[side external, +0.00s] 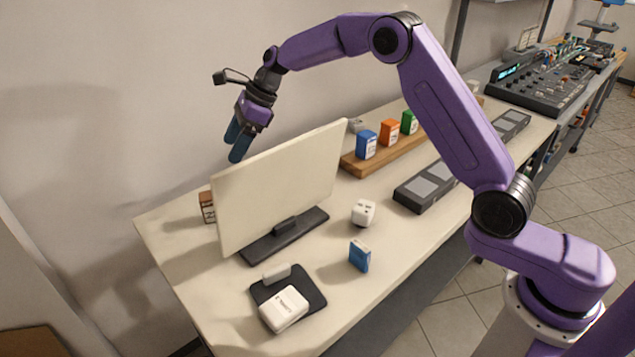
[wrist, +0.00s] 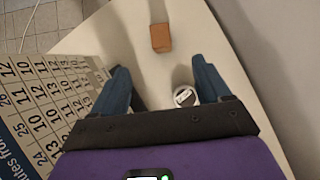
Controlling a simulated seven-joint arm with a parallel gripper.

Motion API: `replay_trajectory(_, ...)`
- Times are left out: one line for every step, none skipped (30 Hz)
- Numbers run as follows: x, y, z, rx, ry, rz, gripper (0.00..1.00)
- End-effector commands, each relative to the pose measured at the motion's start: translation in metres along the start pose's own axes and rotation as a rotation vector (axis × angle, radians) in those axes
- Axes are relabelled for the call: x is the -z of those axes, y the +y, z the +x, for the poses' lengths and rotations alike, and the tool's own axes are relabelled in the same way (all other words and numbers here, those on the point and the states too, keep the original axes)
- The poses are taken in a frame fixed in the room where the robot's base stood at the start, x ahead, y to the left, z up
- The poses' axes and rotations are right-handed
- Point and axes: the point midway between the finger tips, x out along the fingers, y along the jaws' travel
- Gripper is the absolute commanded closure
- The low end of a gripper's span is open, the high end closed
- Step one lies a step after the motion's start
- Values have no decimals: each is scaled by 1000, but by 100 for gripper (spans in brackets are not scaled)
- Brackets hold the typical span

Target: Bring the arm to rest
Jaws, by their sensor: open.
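My gripper (side external: 236,142) is up in the air behind the top left of a cream upright panel (side external: 280,185), with its blue fingers pointing down. In the wrist view my gripper (wrist: 160,66) has its two blue fingers wide apart with nothing held between them. Below it on the table are a brown box (wrist: 161,38) and a round white item with a label (wrist: 184,96). The brown box also shows at the panel's left edge in the side view (side external: 207,206), partly hidden. The white item is hidden there.
The panel's printed number side (wrist: 48,98) is close on the left in the wrist view; a wall (wrist: 270,60) is on the right. Blue, orange and green boxes stand on a wooden strip (side external: 385,152). A white cube (side external: 363,212), a blue box (side external: 359,256) and a black pad (side external: 314,297) are in front.

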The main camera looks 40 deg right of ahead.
Motion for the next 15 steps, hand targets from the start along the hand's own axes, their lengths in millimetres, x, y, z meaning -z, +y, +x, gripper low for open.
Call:
replay_trajectory(-2, 1, -4, 1, -1, -16, 24)
replay_trajectory(-3, 3, -7, 1, -1, -33, 24)
replay_trajectory(-6, 6, -14, 2, -1, -66, 24)
replay_trajectory(-9, 9, -20, 2, 0, -100, 24)
replay_trajectory(-12, 13, -28, 3, 0, -140, 24)
replay_trajectory(-16, 20, -40, 3, 2, -203, 24)
replay_trajectory(-20, 26, -50, 4, 2, -256, 24)
replay_trajectory(-23, 33, -61, 5, 4, -315, 24)
replay_trajectory(-25, 42, -75, 4, 7, -395, 24)
replay_trajectory(-28, 50, -86, 5, 8, -456, 24)
replay_trajectory(-29, 58, -97, 5, 11, -518, 24)
replay_trajectory(-29, 70, -109, 1, 15, -598, 24)
replay_trajectory(-29, 78, -117, -3, 20, -657, 24)
replay_trajectory(-27, 86, -123, -8, 25, -713, 24)
replay_trajectory(-25, 98, -127, -20, 33, -783, 24)
